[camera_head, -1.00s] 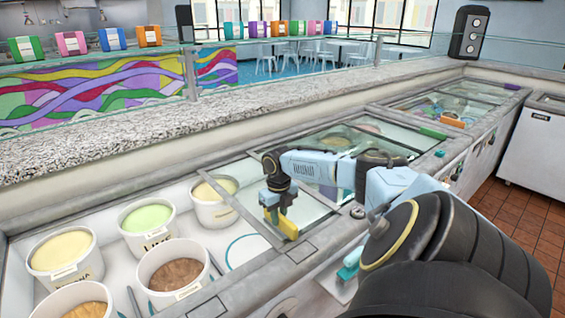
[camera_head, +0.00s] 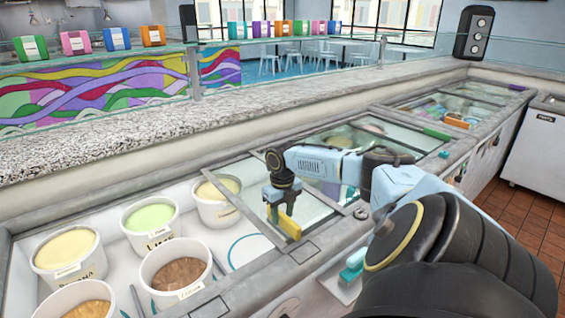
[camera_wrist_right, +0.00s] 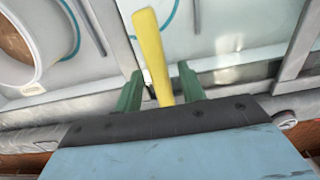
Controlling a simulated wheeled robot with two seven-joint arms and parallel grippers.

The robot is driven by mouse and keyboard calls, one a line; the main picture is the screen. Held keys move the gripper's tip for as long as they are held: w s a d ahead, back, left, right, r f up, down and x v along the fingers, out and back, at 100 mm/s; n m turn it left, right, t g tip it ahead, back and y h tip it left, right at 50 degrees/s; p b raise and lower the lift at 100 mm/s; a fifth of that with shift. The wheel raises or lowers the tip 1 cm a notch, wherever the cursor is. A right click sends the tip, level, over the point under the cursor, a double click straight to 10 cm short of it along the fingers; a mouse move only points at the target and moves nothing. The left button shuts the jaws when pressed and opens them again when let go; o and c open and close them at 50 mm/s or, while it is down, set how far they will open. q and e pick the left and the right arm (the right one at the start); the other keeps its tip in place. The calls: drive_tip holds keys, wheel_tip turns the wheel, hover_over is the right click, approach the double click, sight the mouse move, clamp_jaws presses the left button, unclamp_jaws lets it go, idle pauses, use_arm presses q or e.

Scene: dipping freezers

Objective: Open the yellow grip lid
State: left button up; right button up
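The yellow grip (camera_head: 289,225) is a bar on the front left corner of a sliding glass lid (camera_head: 308,202) on the near freezer. My right gripper (camera_head: 281,210) reaches down over it from the right. In the right wrist view the yellow grip (camera_wrist_right: 153,55) stands between the two green fingers of my right gripper (camera_wrist_right: 160,75). The fingers are open, one on each side, with narrow gaps visible near the grip. The lid covers the right part of the freezer; the left part is uncovered. My left gripper is not in view.
Several ice cream tubs stand in the uncovered freezer part, among them a green one (camera_head: 150,218) and a brown one (camera_head: 179,274). A granite counter (camera_head: 150,140) runs behind. Another freezer lid has an orange grip (camera_head: 455,122). Tiled floor (camera_head: 520,215) lies at right.

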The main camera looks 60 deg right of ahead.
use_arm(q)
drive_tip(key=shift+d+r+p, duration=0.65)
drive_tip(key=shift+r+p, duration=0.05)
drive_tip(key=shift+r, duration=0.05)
use_arm(e)
wheel_tip(320, 180, up, 12)
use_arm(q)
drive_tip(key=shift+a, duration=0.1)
use_arm(e)
drive_tip(key=shift+r, duration=0.1)
